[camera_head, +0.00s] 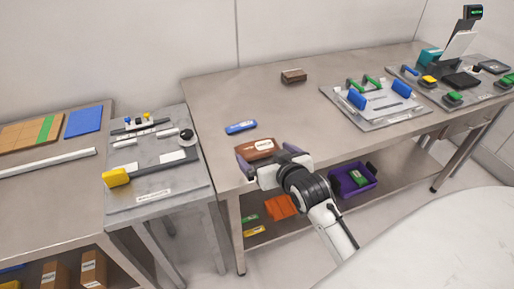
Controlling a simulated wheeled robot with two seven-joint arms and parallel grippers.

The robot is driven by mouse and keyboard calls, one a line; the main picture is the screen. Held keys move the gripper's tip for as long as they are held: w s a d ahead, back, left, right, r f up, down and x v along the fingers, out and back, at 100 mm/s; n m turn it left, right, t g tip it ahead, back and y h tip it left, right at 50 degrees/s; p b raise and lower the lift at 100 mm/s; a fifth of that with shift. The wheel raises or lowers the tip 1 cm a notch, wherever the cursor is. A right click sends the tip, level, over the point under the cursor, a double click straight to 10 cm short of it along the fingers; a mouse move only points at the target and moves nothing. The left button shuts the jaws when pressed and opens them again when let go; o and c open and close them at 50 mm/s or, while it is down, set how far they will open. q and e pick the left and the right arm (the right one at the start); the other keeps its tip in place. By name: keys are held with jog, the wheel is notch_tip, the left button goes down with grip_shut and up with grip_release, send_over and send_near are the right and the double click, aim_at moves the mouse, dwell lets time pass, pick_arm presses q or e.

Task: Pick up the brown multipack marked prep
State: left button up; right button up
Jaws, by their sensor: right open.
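A brown pack (256,145) with a white label lies near the front edge of the middle table; the print is too small to read for sure. A second, darker brown pack (293,76) with a small light label lies farther back on the same table. My right gripper (266,156) reaches in from the lower right and is open. Its two fingers are spread at the near left and right of the front pack. I cannot tell whether they touch it. The gripper partly hides the pack's near side. My left gripper is not in view.
A blue object (241,127) lies just behind the front pack. A grey fixture plate (375,108) with blue and green parts stands to the right. A purple bin (352,180) sits on the lower shelf. The table's middle and back left are clear.

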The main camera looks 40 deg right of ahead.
aim_at(258, 147)
jog(key=shift+x, duration=2.7)
jog(key=shift+d+r, duration=0.15)
jog(key=c, duration=0.9)
